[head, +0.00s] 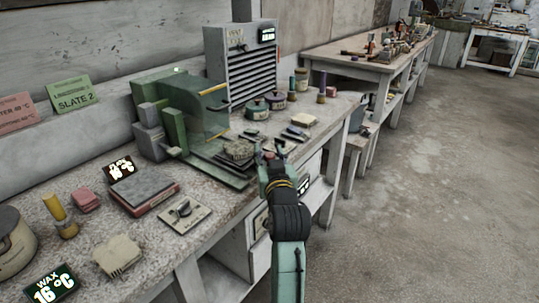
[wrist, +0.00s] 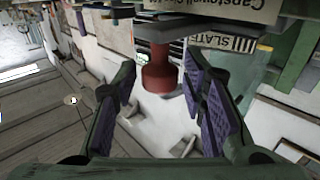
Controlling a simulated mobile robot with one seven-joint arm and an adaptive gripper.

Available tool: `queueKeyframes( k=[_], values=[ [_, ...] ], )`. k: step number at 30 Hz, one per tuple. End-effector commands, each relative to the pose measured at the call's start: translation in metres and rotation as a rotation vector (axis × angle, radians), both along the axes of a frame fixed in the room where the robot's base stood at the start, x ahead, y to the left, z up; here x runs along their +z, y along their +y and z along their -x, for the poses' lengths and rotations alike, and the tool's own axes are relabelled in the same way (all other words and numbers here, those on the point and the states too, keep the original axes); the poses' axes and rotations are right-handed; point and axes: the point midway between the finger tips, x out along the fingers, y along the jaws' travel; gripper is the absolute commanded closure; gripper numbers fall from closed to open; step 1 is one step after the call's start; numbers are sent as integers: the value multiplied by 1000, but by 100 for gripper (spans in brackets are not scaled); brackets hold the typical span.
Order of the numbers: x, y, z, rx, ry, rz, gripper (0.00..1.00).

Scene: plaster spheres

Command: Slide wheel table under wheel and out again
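A green bench machine (head: 180,115) stands on the worktop in the head view, with a clear guard edged in yellow on its front. Its low green table (head: 228,179) reaches out toward the front and carries a dark grey block. I cannot make out the wheel behind the guard. My gripper (head: 274,152) is just right of the table's outer end. In the wrist view my gripper (wrist: 158,100) is open, its purple pads apart. A red knob (wrist: 158,72) under a grey plate shows between the fingers, with gaps on both sides; whether it belongs to the table is unclear.
A red-sided box (head: 144,190), a plate with a dark switch (head: 184,213) and a display (head: 120,168) lie left of the machine. Pots (head: 257,109) and small tools stand behind my gripper. A slatted cabinet (head: 247,70) stands at the back. The floor at right is clear.

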Motion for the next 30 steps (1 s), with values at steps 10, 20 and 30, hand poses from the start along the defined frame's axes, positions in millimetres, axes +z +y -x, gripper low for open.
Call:
queueKeyframes(
  k=[10, 20, 30],
  values=[
    [0, 0, 0, 0, 0, 0, 87],
    [0, 0, 0, 0, 0, 0, 100],
    [0, 1, 0, 0, 1, 0, 100]
  ],
)
